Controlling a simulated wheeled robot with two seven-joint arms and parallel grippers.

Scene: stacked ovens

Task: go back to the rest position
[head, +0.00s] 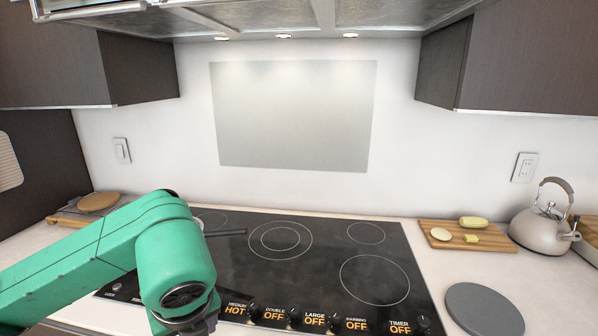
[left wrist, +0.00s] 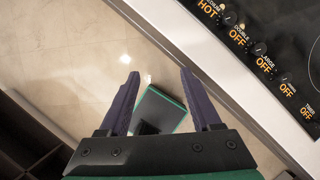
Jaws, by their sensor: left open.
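My left arm, green, comes in from the left in the head view and bends down in front of the cooktop (head: 300,265). The left gripper itself is mostly hidden below the picture's bottom edge there. In the left wrist view my left gripper (left wrist: 157,90) has its two purple fingers apart with nothing between them. It points down over the pale floor (left wrist: 75,60), beside the cooktop's front edge. My right gripper is in neither view.
A kettle (head: 540,228) and a wooden board (head: 462,236) with cut food stand on the right counter, with a grey round disc (head: 484,309) nearer. Another board (head: 98,203) lies at the left. Dark cabinets (head: 530,55) and a hood (head: 280,18) hang above.

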